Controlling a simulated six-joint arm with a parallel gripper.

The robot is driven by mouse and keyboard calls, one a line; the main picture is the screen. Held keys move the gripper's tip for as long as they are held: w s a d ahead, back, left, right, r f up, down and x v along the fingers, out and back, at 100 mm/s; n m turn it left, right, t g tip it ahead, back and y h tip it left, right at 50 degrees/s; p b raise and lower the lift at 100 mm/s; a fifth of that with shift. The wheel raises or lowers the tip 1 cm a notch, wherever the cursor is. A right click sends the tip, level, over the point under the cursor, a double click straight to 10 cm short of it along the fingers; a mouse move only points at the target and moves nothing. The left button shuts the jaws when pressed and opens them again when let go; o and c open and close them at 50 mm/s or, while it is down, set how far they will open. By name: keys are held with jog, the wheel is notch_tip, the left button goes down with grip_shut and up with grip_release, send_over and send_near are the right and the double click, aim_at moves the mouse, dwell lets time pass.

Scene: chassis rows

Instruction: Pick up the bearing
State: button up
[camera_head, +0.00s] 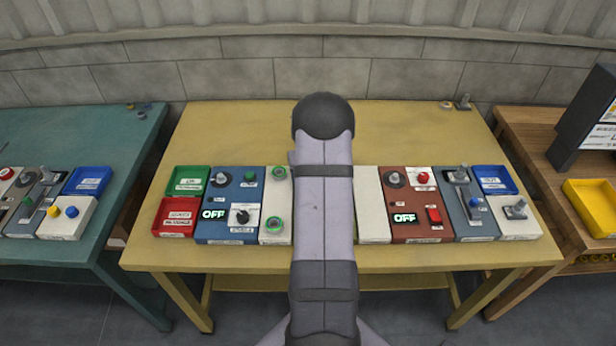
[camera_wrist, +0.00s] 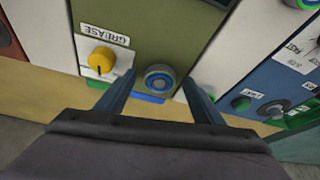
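My gripper (camera_wrist: 159,75) is open, with one dark finger on each side of this part and a gap on both sides. The fingers are empty. I cannot tell how far above the panel the fingertips are. In the head view, my arm hides the gripper, the olive panel and the bearing.
A yellow knob (camera_wrist: 101,61) stands beside the left finger, by the GREASE label. A white panel (camera_wrist: 213,62) adjoins the olive one. The head view shows panels with knobs, switches and trays along the yellow table (camera_head: 235,125); its back is mostly clear.

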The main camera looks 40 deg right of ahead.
jog(key=c, duration=1.3)
jog(key=shift+o, duration=0.2)
jog(key=shift+r, duration=0.1)
